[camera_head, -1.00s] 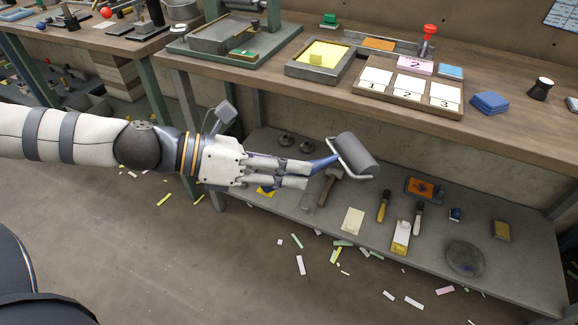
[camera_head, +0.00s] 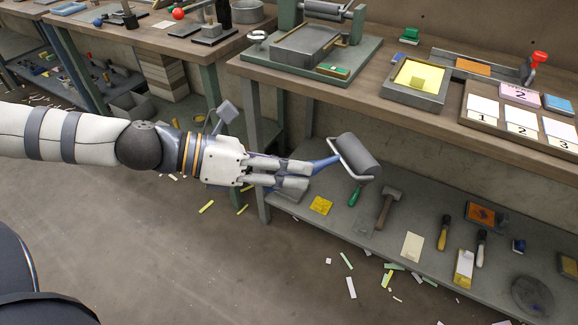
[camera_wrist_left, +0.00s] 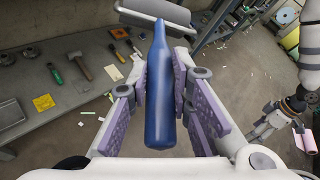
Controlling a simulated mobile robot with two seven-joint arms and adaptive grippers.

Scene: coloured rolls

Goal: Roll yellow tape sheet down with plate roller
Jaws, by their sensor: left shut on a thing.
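My left gripper (camera_head: 290,172) is shut on the blue handle of the plate roller (camera_head: 358,156). It holds the roller in the air in front of the bench, above the lower shelf. The blue handle (camera_wrist_left: 160,95) stands between the finger pads in the left wrist view, with the grey roller (camera_wrist_left: 152,12) at the top. The roller is apart from the sheet.
A press (camera_head: 310,45) stands on the bench left of the tray. A numbered rack (camera_head: 500,130) stands to its right. The lower shelf (camera_head: 340,215) holds a hammer (camera_head: 388,206) and several tools. Paper scraps lie on the floor.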

